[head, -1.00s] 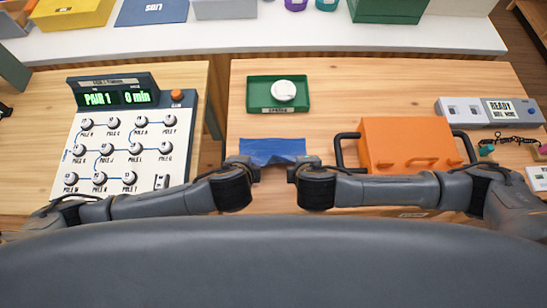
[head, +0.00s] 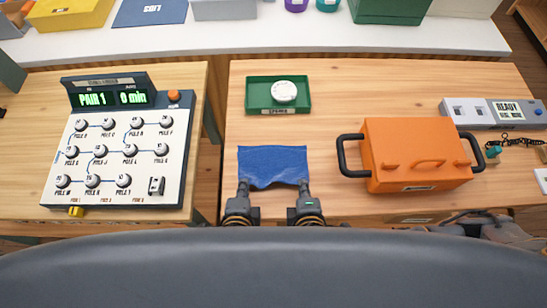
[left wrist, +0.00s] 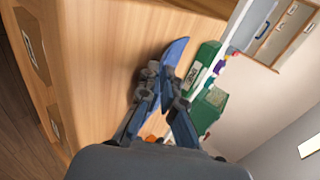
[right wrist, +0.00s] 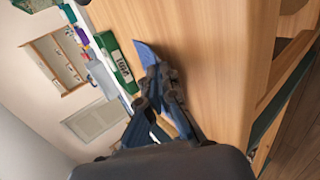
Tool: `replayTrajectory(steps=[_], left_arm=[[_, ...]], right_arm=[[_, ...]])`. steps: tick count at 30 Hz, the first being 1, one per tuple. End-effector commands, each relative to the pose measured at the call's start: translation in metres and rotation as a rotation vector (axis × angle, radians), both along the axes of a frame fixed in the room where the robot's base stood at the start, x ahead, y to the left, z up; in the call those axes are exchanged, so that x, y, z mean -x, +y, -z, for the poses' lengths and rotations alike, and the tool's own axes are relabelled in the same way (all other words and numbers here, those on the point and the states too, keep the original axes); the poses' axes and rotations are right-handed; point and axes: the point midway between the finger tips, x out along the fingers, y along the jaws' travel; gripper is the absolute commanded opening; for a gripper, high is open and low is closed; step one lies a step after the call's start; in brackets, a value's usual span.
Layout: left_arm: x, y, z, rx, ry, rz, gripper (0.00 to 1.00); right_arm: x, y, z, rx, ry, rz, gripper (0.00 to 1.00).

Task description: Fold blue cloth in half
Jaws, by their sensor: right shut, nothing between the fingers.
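The blue cloth (head: 272,163) lies on the wooden table, its near edge sagging between its two near corners. My left gripper (head: 243,184) is at the near left corner, its fingers closed on the cloth. My right gripper (head: 303,184) is at the near right corner with its fingers shut; I see no cloth clearly between them. In the left wrist view a strip of the cloth (left wrist: 177,50) shows just beyond the left fingertips. In the right wrist view a strip (right wrist: 146,54) shows beyond the right fingertips. The fingers hide the corners themselves.
A green tray (head: 250,97) with a white round dial stands behind the cloth. An orange box (head: 415,150) with black handles stands to the right. A dial panel (head: 120,150) is on the left table, across a gap. Table around the cloth is clear.

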Motion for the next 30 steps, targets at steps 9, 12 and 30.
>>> replayTrajectory(steps=[9, 12, 30], left_arm=[[-0.001, 0.0, 0.0, 0.0, 0.0, 0.0, 0.41], [0.0, 0.0, 0.0, 0.0, 0.0, 0.0, 0.41], [0.034, -0.001, -0.057, 0.003, 0.003, 0.001, 0.41]], right_arm=[[-0.001, 0.0, 0.0, 0.001, 0.0, 0.001, 0.41], [-0.001, 0.0, 0.0, 0.001, 0.0, 0.001, 0.41], [0.034, 0.0, -0.057, -0.004, 0.003, 0.0, 0.41]])
